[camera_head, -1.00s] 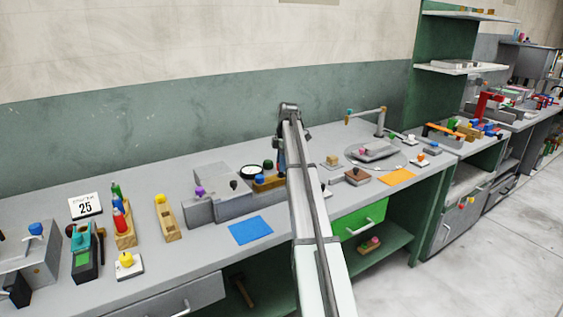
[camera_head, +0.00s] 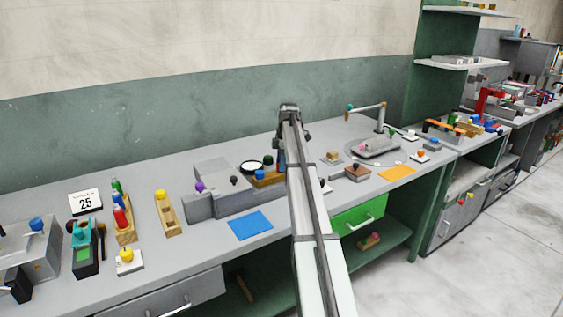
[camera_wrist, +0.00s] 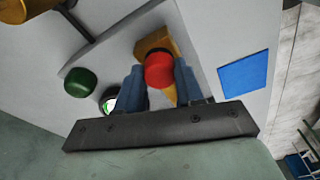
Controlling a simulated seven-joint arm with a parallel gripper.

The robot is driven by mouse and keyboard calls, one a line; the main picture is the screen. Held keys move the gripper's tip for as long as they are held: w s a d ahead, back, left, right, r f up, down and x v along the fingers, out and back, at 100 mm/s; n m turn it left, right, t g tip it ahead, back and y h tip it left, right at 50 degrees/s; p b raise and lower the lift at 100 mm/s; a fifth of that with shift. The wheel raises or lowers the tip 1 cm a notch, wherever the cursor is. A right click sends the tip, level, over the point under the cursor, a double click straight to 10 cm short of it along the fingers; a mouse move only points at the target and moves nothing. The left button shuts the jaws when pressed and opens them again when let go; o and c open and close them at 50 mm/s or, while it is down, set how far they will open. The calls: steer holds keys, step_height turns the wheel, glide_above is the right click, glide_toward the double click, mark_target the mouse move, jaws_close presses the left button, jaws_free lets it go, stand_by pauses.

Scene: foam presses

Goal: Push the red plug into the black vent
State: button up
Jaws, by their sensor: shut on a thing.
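In the wrist view the red plug (camera_wrist: 158,70) has a round red top and sits between the two blue fingers of my gripper (camera_wrist: 161,84), which is shut on it. A wooden block (camera_wrist: 152,42) shows just beyond the plug; I cannot tell whether they touch. In the head view my gripper (camera_head: 281,156) is over the back of the bench, partly behind my arm, and the red plug is hidden there. I cannot make out the black vent for sure in either view.
A green knob (camera_wrist: 80,82) and a dark-rimmed round dial (camera_wrist: 110,100) are close to my fingers. A grey stepped block (camera_head: 222,190) stands left of my arm. A blue mat (camera_head: 250,224) and an orange mat (camera_head: 397,173) lie flat on the bench.

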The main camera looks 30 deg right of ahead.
steer(key=shift+f, duration=0.3)
steer(key=o, duration=1.1)
steer(key=shift+r, duration=0.1)
steer(key=r, duration=0.4)
steer(key=d+r, duration=0.1)
steer(key=r, duration=0.8)
steer(key=shift+s+d+r, duration=0.25)
steer(key=shift+d, duration=0.05)
steer(key=shift+s+f, duration=0.1)
